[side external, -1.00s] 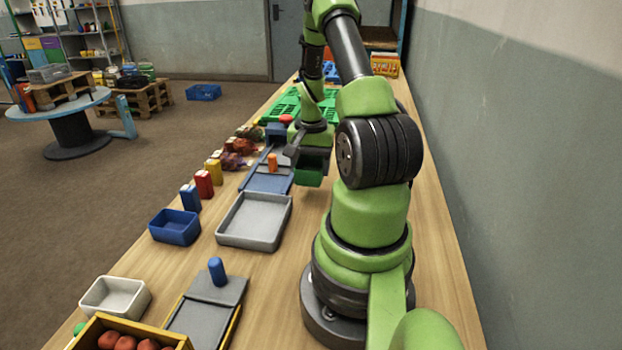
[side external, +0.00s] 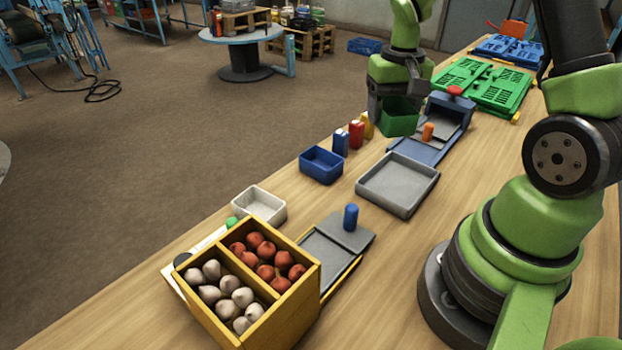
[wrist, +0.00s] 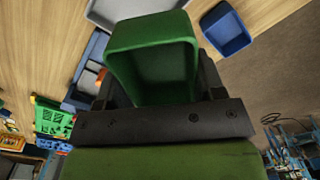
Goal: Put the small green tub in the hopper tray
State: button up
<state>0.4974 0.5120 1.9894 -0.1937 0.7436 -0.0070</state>
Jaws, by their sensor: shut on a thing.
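The small green tub (side external: 399,121) is held in my gripper (side external: 393,98), up in the air near the left side of the blue station with an orange knob. In the wrist view the tub (wrist: 152,58) sits between the dark fingers of my gripper (wrist: 160,88), its open mouth showing an empty inside. A shallow grey tray (side external: 398,186), which seems to be the hopper tray, lies on the bench nearer the side camera than the tub. It looks empty. Part of it shows at the top of the wrist view (wrist: 100,16).
A blue bin (side external: 321,165) stands left of the grey tray, with blue, red and yellow upright packs behind it. The blue station (side external: 425,150) is behind the tray. A blue-knobbed grey plate (side external: 345,236), white bin (side external: 259,205) and yellow crate (side external: 244,285) are nearer.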

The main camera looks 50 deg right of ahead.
jog(key=w+a+r+n, duration=0.25)
jog(key=a+n, duration=0.55)
jog(key=a, duration=0.6)
jog(key=n, duration=1.8)
send_over(314, 252)
jog(key=s+a, duration=0.2)
notch_tip(314, 252, down, 8)
jog(key=shift+w+d+f, duration=0.1)
jog(key=shift+w+f, duration=0.05)
jog(key=shift+f, duration=1.4)
jog(key=shift+w+d+f, duration=0.1)
jog(key=shift+w+f, duration=0.05)
jog(key=shift+f, duration=1.4)
jog(key=shift+f, duration=0.55)
jog(key=o, duration=1)
notch_tip(314, 252, up, 10)
jog(key=shift+f, duration=0.1)
